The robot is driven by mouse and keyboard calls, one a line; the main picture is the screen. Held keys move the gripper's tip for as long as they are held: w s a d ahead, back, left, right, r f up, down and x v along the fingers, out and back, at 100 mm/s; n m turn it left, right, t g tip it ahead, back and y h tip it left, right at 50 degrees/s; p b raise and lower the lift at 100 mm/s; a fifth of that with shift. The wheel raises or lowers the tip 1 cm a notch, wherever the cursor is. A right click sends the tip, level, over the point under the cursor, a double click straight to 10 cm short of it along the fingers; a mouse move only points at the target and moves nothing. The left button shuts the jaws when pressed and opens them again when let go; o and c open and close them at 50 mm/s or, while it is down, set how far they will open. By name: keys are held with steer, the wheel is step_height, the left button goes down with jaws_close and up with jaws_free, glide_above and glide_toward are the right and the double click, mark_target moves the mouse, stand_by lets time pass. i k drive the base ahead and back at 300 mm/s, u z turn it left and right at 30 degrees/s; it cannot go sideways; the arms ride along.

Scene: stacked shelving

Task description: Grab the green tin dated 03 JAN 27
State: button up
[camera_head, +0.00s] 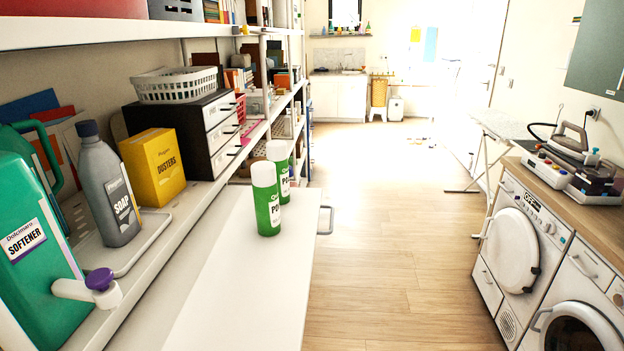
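Two green tins with white caps stand upright close together on a white pull-out board. The nearer tin (267,208) partly overlaps the farther tin (284,184) behind it to the right. Both carry white lettering starting "PO", cut off by the curve. No date can be read on either tin, so I cannot tell which is dated 03 JAN 27. My gripper is not in view.
The white board (215,290) is otherwise bare. On the left shelf are a green softener jug (35,270) with a tap, a grey soap bottle (110,195), and a yellow dusters box (153,168). Washing machines (515,250) stand right; the floor between (380,270) is clear.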

mark_target(264, 177)
steer(key=z, duration=0.25)
steer(key=i, duration=1.15)
steer(key=z, duration=0.25)
